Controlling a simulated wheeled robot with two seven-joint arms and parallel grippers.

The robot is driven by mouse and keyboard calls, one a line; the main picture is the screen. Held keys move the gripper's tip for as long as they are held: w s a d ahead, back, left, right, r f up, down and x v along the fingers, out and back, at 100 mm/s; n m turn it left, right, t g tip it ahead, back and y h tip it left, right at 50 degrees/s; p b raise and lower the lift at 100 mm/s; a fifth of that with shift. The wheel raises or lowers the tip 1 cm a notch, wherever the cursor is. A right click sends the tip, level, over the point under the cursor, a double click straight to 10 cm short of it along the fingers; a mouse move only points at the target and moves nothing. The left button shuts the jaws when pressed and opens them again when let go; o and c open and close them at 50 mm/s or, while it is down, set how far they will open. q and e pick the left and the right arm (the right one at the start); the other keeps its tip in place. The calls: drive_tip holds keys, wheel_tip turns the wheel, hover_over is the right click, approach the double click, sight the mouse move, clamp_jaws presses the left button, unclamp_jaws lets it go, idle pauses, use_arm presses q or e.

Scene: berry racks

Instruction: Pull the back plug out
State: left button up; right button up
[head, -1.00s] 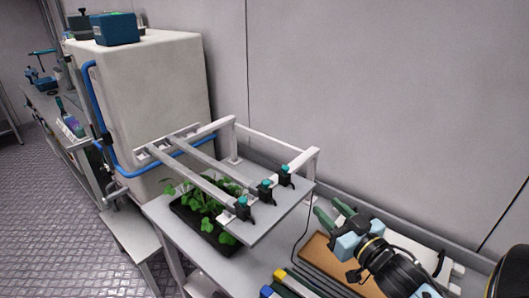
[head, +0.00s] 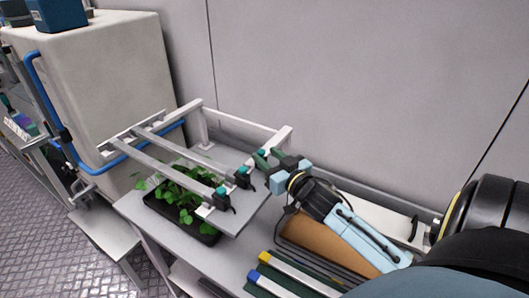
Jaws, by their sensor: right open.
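Several black plugs with teal caps stand in a row on the right side of the white rack frame. The front plug (head: 221,197) and the middle plug (head: 243,176) show clearly. The back plug (head: 261,154) is mostly covered by my right gripper (head: 266,157), and only a bit of its teal cap shows. My left gripper is out of view.
A black tray of green plants (head: 178,232) sits under the rack's rails (head: 170,150). Bars with yellow and blue ends (head: 290,268) and a brown board (head: 325,243) lie to the right on the table. A large cream box (head: 105,75) stands behind left, with the wall at the back.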

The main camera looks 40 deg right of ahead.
drive_tip(key=shift+w+d, duration=0.1)
drive_tip(key=shift+w, duration=0.95)
clamp_jaws()
